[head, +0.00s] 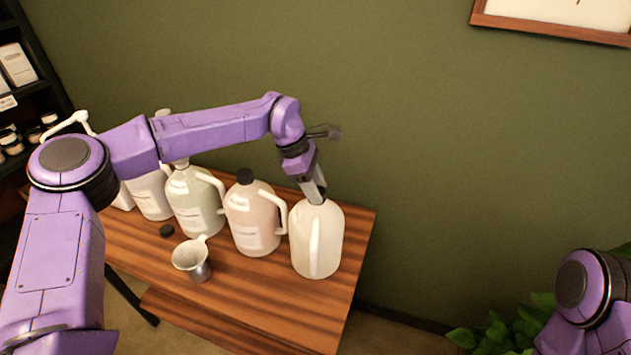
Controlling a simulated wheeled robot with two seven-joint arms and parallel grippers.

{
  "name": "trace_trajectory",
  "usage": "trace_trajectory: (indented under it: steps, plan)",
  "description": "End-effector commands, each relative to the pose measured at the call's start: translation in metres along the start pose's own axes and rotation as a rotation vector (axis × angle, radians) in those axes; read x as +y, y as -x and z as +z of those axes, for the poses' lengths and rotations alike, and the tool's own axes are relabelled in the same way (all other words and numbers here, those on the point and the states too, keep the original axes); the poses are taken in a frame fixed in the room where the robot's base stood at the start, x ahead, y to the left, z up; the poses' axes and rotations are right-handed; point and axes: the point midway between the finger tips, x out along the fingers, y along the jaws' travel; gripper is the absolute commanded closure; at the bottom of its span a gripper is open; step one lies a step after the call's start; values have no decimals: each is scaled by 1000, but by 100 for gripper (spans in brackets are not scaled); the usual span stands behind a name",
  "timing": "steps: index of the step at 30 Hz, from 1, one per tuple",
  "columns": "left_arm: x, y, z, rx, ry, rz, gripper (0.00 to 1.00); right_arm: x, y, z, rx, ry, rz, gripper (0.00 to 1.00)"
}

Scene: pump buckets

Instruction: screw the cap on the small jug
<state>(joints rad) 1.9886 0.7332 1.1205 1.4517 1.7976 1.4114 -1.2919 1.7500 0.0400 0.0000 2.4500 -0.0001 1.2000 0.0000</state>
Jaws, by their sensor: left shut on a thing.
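A pale jug (332,244) with its handle facing me stands upright at the right end of the wooden table. My left gripper (315,198) points down at the mouth of this jug, with its fingers shut. The cap between the fingers is hidden by them, and so is the jug's neck. I cannot tell how the cap sits on the mouth. A dark loose cap (166,230) lies on the table farther left. My right gripper is out of view.
A pinkish jug with a black cap (245,176) stands left of the pale jug. A greenish jug (196,206) and more containers stand farther left. The table's front right (300,310) is clear. A plant (500,332) is at lower right.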

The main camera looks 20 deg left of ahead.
Motion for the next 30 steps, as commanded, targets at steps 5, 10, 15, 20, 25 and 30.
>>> trace_trajectory:
  steps: [5, 10, 15, 20, 25, 30]
  plan:
    - [0, 2, 1, 0, -43, -21, 92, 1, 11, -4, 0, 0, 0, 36]
    - [0, 2, 1, 0, -85, -38, 92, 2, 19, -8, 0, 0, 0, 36]
    - [0, 2, 2, 0, -132, -58, 92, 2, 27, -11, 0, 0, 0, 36]
    - [0, 2, 1, 0, -178, -76, 92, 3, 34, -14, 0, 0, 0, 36]
    - [0, 2, 1, 1, -245, -105, 92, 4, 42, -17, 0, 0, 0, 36]
    - [0, -1, 1, 1, -384, -162, 92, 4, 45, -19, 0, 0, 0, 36]
